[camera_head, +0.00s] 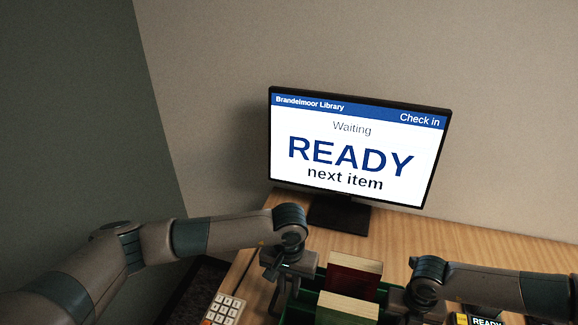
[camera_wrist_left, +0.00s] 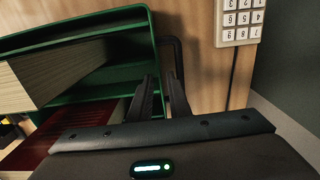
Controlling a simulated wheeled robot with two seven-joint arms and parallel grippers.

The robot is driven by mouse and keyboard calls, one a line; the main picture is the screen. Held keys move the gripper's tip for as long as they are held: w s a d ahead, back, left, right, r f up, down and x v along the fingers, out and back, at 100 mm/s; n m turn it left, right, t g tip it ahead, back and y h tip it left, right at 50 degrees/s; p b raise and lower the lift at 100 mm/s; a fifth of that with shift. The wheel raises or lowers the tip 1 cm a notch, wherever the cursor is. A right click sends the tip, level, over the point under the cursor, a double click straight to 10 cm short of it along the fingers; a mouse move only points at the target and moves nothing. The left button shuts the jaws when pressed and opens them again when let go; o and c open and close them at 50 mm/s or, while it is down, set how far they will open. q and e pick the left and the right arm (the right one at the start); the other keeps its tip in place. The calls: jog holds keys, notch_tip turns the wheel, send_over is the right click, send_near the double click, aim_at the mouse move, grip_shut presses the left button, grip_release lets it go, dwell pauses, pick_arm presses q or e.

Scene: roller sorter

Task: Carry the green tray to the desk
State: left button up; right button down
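The green tray (camera_head: 299,305) is low in the middle of the head view, partly cut off by the bottom edge, with books in it. It also shows in the left wrist view (camera_wrist_left: 138,72), with a dark handle loop (camera_wrist_left: 179,52) on its side. My left gripper (camera_head: 280,290) is at the tray's left side. In the left wrist view its two fingers (camera_wrist_left: 161,84) stand apart at the handle, with a gap between them; whether they touch it is unclear. My right gripper (camera_head: 410,304) is at the tray's right side, its fingertips hidden or too dark to read.
A monitor (camera_head: 355,150) reading "READY next item" stands on the wooden desk (camera_head: 480,248) behind the tray. A white keypad (camera_head: 222,309) lies left of the tray. A small "READY" device (camera_head: 486,322) is at the right. Walls close off the back and left.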

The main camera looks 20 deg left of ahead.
pick_arm(q)
notch_tip(320, 180, up, 7)
jog(key=shift+r, duration=0.2)
pick_arm(e)
jog(key=shift+a+r, duration=0.1)
dwell(1.0)
pick_arm(q)
jog(key=shift+a, duration=0.15)
jog(key=a+r, duration=0.5)
jog(key=a, duration=0.4)
dwell(1.1)
jog(key=shift+d, duration=0.1)
pick_arm(e)
jog(key=c, duration=2.1)
grip_release()
jog(key=shift+r, duration=6.9)
